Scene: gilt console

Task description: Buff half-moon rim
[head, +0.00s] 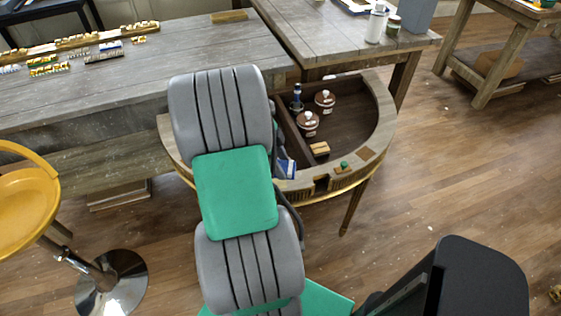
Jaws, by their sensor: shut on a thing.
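The half-moon console (385,120) stands against the ends of the grey workbenches. Its curved wooden rim shows on the right and front, with a gilt band below and slim tapered legs. The left part of the console is hidden behind my grey and green arm. A small green object (344,165) lies on the front rim. My gripper is not visible; my arm covers the area where it may be.
Inside the console's recess are two brown lidded jars (308,123) (325,98), a dark bottle (297,97) and a small tan block (320,149). A blue-and-white item (287,168) shows beside my arm. A yellow stool (25,205) stands left; open floor lies right.

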